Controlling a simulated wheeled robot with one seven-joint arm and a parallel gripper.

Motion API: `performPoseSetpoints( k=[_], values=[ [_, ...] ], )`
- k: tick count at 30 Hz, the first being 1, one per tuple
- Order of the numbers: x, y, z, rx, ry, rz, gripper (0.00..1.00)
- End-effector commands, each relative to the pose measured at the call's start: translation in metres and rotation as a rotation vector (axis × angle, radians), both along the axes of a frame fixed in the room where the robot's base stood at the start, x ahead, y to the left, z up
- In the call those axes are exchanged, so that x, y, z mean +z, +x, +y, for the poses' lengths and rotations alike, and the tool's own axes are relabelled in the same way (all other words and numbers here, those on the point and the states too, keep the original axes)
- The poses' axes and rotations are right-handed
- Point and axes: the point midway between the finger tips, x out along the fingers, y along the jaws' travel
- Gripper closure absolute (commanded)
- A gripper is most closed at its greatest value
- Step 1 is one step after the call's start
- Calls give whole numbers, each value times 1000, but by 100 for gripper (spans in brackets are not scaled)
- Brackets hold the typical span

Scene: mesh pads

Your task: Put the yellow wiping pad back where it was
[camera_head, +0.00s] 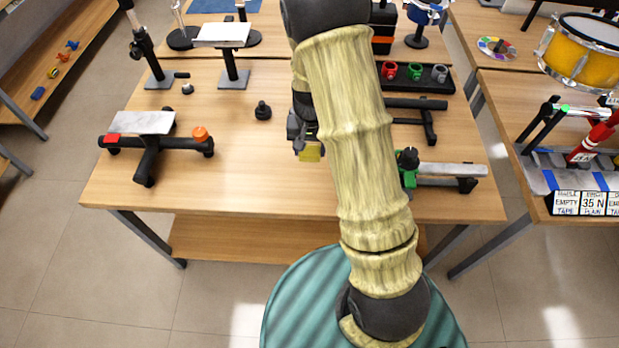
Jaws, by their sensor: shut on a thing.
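The yellow wiping pad (311,152) is held by my gripper (305,138), just left of my arm over the middle of the wooden table (235,190). The gripper is shut on the pad, and my arm hides part of the gripper. The pad is small and yellow, and it seems to be at or a little above the table top; I cannot tell whether it touches. No empty place for the pad can be made out in this view.
A black stand with a metal plate (142,122) is at the left. A black knob (263,110) stands left of my gripper. A green clamp with a metal bar (450,169) is at the right. Red, green and grey cups sit in a black tray (440,87). The front middle is clear.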

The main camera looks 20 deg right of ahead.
Motion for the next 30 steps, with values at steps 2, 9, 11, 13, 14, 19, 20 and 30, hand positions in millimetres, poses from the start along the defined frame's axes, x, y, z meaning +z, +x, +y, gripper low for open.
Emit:
performPoseSetpoints(
  k=[2, 9, 11, 13, 14, 19, 20, 30],
  values=[
    [-1, 0, 0, 0, 0, 1, 68],
    [-33, -1, -1, 0, 0, 5, 68],
    [-44, -1, 0, 0, 0, 5, 68],
    [-53, -1, -1, 0, 0, 3, 68],
    [-55, -1, -1, 1, 0, 3, 68],
    [-59, 0, 0, 2, 0, -1, 68],
    [-59, 0, 0, 1, 0, -1, 68],
    [-80, -1, 0, 1, 0, 4, 68]
  ],
)
